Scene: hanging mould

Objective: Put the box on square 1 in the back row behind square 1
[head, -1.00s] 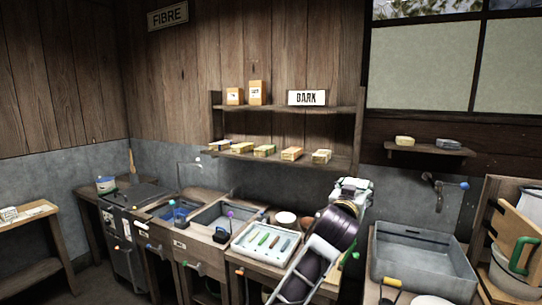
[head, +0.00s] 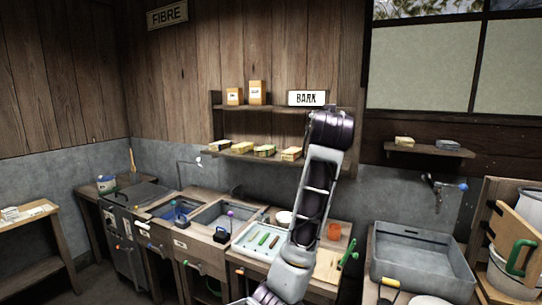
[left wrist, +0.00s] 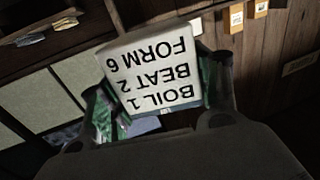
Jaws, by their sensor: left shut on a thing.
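My left gripper (left wrist: 160,90) shows in the left wrist view, shut on a white-faced box (left wrist: 150,70) with the upside-down words BOIL 1, BEAT 2, FORM 6. Its green finger pads press on the box's two sides. In the head view my left arm reaches up in front of the shelf's right part, and its gripper and the held box are hidden behind my arm. Two orange boxes (head: 245,93) stand on the upper shelf. Several small boxes (head: 264,150) sit in a row on the lower shelf. I cannot make out any numbered squares. My right gripper is not in view.
A BARK sign (head: 307,98) stands on the upper shelf (head: 270,107). A small wall shelf (head: 430,150) is at the right.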

